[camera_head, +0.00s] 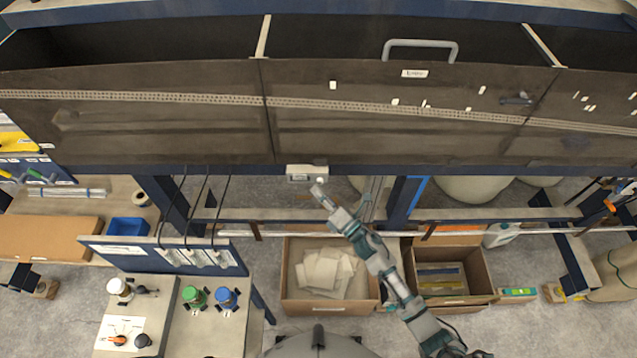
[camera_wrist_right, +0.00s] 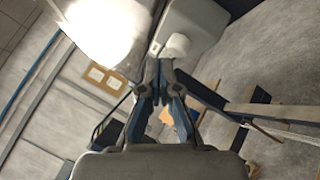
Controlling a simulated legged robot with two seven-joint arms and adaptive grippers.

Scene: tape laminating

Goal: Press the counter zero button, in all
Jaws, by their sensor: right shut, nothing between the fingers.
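The counter is a small pale box (camera_head: 300,172) with a dark display, fixed under the front edge of the dark machine table. In the right wrist view a light grey box (camera_wrist_right: 195,18), likely the counter, has a round pale knob or button (camera_wrist_right: 177,45) on its near side. My right gripper (camera_head: 318,189) is shut and empty, just below the counter's right part in the head view. Its fingertips (camera_wrist_right: 160,62) appear close to the round knob; I cannot tell whether they touch. My left gripper is not in view.
The machine table edge (camera_head: 400,170) and a blue leg (camera_head: 403,200) are near my right arm. Below are a box of pale pieces (camera_head: 330,308) and another open box (camera_head: 455,299). A side bench with bottles (camera_head: 195,297) stands at lower left.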

